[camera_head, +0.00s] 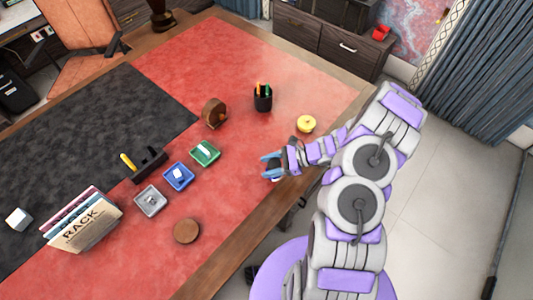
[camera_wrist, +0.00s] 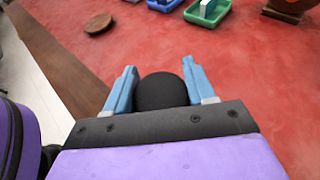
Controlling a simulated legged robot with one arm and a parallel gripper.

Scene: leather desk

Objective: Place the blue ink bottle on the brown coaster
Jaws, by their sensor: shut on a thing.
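The brown coaster (camera_head: 186,231) is a bare round disc on the red desk top near its front edge. It also shows at the upper left of the wrist view (camera_wrist: 98,23). My gripper (camera_head: 268,166) is over the desk, to the right of and farther back than the coaster. In the wrist view its two blue fingers (camera_wrist: 158,68) are shut on the ink bottle, of which a round black top (camera_wrist: 160,92) shows. The bottle's blue body is mostly hidden. I cannot tell whether it touches the desk.
Green (camera_head: 204,153), blue (camera_head: 179,177) and grey (camera_head: 151,201) trays stand left of my gripper. A pen cup (camera_head: 263,98), a wooden round object (camera_head: 214,112) and a yellow round object (camera_head: 306,124) stand farther back. A rack of folders (camera_head: 82,220) is at left. Red desk between gripper and coaster is clear.

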